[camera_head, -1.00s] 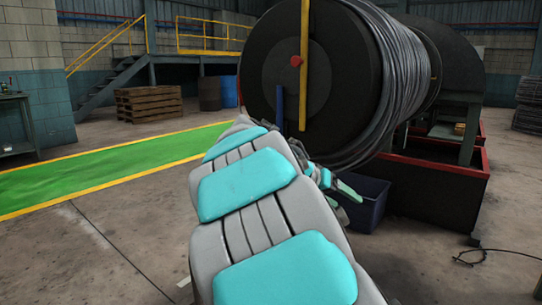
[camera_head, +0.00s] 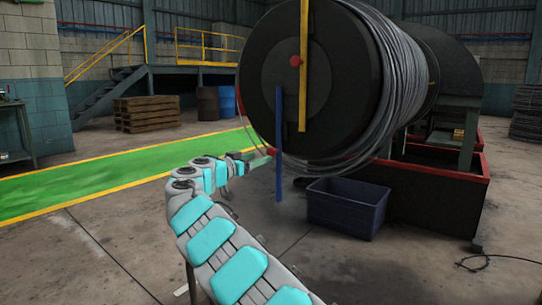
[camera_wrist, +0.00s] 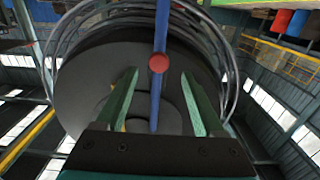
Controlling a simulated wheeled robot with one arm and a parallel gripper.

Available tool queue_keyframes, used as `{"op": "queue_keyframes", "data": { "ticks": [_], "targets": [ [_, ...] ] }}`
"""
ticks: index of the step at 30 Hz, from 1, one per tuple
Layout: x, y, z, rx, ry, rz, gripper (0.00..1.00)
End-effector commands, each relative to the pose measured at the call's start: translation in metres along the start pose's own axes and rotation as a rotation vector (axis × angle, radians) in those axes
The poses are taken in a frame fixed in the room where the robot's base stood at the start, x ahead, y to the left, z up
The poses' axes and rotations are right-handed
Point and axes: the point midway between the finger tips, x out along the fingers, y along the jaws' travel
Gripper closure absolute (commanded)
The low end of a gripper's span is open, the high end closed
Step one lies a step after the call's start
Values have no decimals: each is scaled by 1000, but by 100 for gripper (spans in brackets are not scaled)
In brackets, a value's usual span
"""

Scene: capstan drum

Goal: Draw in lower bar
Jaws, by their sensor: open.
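The lower bar is a blue upright bar (camera_head: 279,145) in front of the lower face of the black drum (camera_head: 320,70). A red knob (camera_head: 270,152) shows beside it in the head view. A yellow bar (camera_head: 303,75) with its own red knob (camera_head: 295,61) stands higher on the drum face. My gripper (camera_head: 260,158) is open just left of the blue bar. In the wrist view the blue bar (camera_wrist: 155,98) and its red knob (camera_wrist: 158,63) appear between my two green fingers (camera_wrist: 160,73). I cannot tell whether anything touches.
Loose grey wire coils (camera_head: 395,90) wrap the drum. A dark blue bin (camera_head: 346,208) stands on the floor below, right of the bar. The drum's stand has a red-edged base (camera_head: 435,190). A green walkway (camera_head: 110,175) and open floor lie to the left.

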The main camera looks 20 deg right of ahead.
Motion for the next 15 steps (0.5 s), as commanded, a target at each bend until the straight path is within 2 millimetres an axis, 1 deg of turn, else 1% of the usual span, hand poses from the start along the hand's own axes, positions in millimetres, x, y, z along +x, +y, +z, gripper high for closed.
{"op": "queue_keyframes", "data": {
  "ticks": [5, 12, 15],
  "targets": [
    [19, 1, 0, 1, -2, 3, 30],
    [52, 1, 0, 1, -2, 1, 30],
    [62, 0, -1, 1, -2, 0, 30]
  ]
}}
